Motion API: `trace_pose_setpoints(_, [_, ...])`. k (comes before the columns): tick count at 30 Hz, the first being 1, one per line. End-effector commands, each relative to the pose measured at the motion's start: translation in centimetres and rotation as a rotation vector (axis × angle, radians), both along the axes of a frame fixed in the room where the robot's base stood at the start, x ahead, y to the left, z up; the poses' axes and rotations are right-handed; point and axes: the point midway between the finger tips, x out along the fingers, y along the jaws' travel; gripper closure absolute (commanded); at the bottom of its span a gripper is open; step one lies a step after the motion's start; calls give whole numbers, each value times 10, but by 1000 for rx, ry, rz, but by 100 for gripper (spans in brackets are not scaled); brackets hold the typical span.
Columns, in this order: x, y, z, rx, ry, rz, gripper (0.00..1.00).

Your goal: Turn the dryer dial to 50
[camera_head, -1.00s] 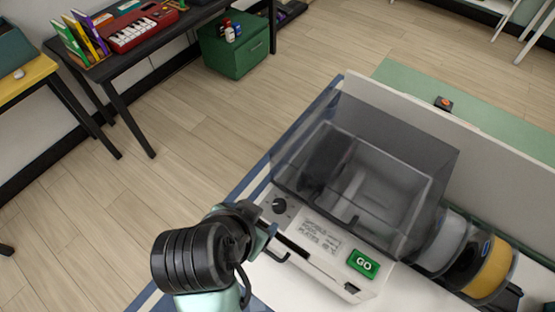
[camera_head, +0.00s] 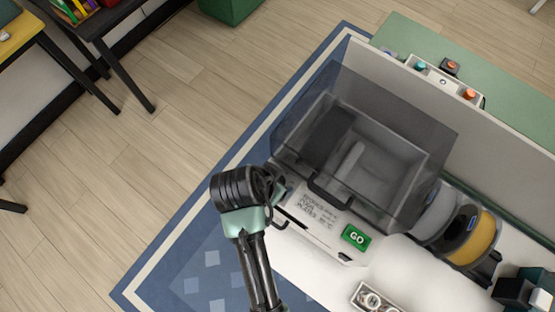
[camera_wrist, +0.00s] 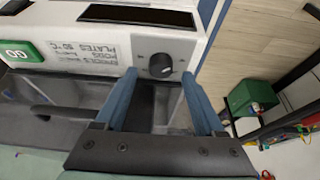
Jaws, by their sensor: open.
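The dryer (camera_head: 330,235) is a white box with a clear grey lid on top and a white front panel. Its dial (camera_wrist: 161,66) is a round black knob on that panel, with a small pale mark and faint markings around it; I cannot read its setting. In the head view the dial is hidden behind my wrist. My gripper (camera_wrist: 159,78) is open, its two blue fingers pointing at the panel, one to each side of the dial and slightly below it in the wrist view. I cannot tell whether they touch it.
A green GO button (camera_head: 356,237) and a printed label (camera_head: 322,209) share the panel. A black handle (camera_head: 328,194) sticks out from the lid. Filament spools (camera_head: 472,238) stand right of the dryer. A green cabinet (camera_wrist: 252,97) is on the floor away from it.

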Motion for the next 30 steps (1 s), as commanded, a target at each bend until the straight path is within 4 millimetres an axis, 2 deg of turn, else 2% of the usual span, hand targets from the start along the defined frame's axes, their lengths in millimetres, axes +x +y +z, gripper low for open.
trace_pose_setpoints(6, [6, -4, -18, 0, 0, 0, 29])
trace_pose_setpoints(17, [8, -5, -21, 1, -2, 1, 31])
trace_pose_setpoints(28, [8, -5, -21, 0, -1, 0, 97])
trace_pose_setpoints(30, [8, -5, -21, 0, -1, 0, 100])
